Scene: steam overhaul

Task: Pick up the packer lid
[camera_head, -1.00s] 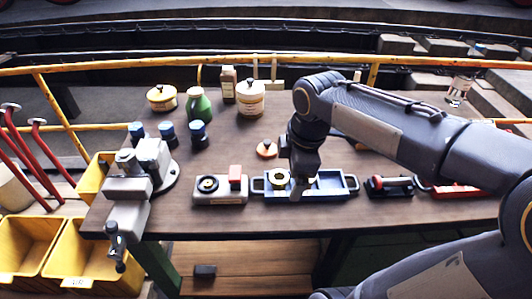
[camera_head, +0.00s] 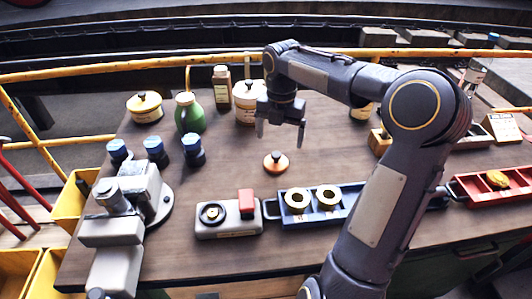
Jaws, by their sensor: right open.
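A small round orange lid with a dark knob (camera_head: 275,162) lies on the wooden table, near its middle. I cannot tell for sure that it is the packer lid. A wide pot with a cream lid and dark knob (camera_head: 145,107) stands at the back left, and a taller white pot with a knobbed lid (camera_head: 248,100) stands at the back, partly behind my right gripper. My right gripper (camera_head: 281,131) is open and empty, fingers pointing down, above the table and just behind the small orange lid. My left gripper is out of view.
A blue tray (camera_head: 282,222) holds two cream rings. A grey block with a black ring and red part (camera_head: 228,218) sits beside it. A vise (camera_head: 130,205), several blue-capped jars (camera_head: 155,152) and a green jug (camera_head: 189,113) stand left. A red tray (camera_head: 493,187) lies right.

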